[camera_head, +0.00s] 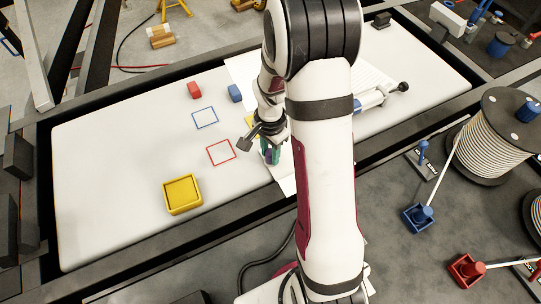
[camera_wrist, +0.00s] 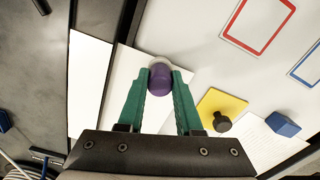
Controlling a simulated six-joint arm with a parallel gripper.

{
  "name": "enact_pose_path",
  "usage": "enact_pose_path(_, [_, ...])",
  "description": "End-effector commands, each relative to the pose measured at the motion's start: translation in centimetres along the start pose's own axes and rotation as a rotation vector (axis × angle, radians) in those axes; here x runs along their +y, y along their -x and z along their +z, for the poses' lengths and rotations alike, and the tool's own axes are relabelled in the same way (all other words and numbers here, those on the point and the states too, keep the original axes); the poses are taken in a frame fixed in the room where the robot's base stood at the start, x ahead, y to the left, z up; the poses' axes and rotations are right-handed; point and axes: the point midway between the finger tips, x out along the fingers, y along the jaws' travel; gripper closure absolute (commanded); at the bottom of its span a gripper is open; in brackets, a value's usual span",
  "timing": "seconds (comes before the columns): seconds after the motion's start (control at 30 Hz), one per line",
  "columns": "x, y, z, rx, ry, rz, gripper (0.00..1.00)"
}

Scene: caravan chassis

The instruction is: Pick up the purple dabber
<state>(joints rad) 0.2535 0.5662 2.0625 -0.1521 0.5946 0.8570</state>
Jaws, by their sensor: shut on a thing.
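The purple dabber (camera_wrist: 160,80) shows in the wrist view between the green fingertips of my gripper (camera_wrist: 160,74). It has a purple body and a pale whitish end. My gripper is shut on it, with one finger on each side. In the head view my gripper (camera_head: 270,152) is near the middle of the white board, close to its front edge, and my arm hides part of it. A white sheet (camera_wrist: 122,75) lies below the dabber in the wrist view. I cannot tell whether the dabber touches the sheet.
A yellow square with a black knob (camera_wrist: 222,122) lies right of my gripper in the wrist view. A yellow tray (camera_head: 182,209), a red block (camera_head: 194,90), a blue block (camera_head: 235,93), and red (camera_head: 221,153) and blue (camera_head: 205,118) outlines are on the board. The left board area is mostly clear.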

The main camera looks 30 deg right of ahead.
Motion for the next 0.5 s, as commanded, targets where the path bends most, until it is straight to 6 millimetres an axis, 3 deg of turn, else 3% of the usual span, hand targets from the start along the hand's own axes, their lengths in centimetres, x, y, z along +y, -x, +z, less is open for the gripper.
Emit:
enact_pose_path(0.23, [-0.1, 1.0, -0.1, 0.002, 0.0, -0.003, 1.0])
enact_pose_path(0.43, [0.1, 4.5, -0.2, 0.003, -0.002, -0.005, 1.0])
enact_pose_path(0.5, [1.6, 5.3, -0.9, 0.002, -0.005, -0.003, 1.0])
